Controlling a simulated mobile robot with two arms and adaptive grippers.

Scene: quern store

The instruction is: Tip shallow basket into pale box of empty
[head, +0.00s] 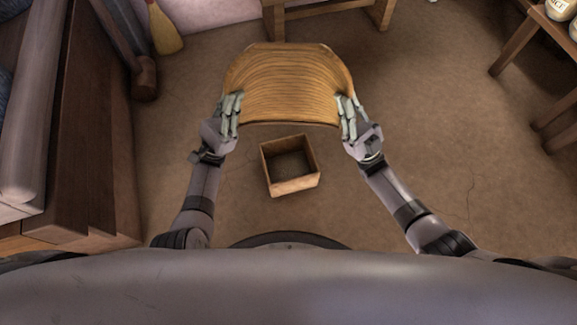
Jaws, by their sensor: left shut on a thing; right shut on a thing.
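The shallow basket (290,85) is a wide, tan, ribbed tray, held out in front of me in the head view. My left gripper (231,110) is shut on its left near side. My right gripper (347,112) is shut on its right near side. No contents show on the part of the basket facing me. The pale box (293,187) is a square, open-topped wooden box on the floor, nearer to me than the basket and between my two forearms. Its inside looks dark, and I cannot make out anything in it.
A dark wooden bench or chest (85,150) fills the left side. A broom (163,30) stands at the upper left. A wooden stand (330,8) is behind the basket. A shelf with jars (560,10) is at the upper right. The floor (470,140) at right is clear.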

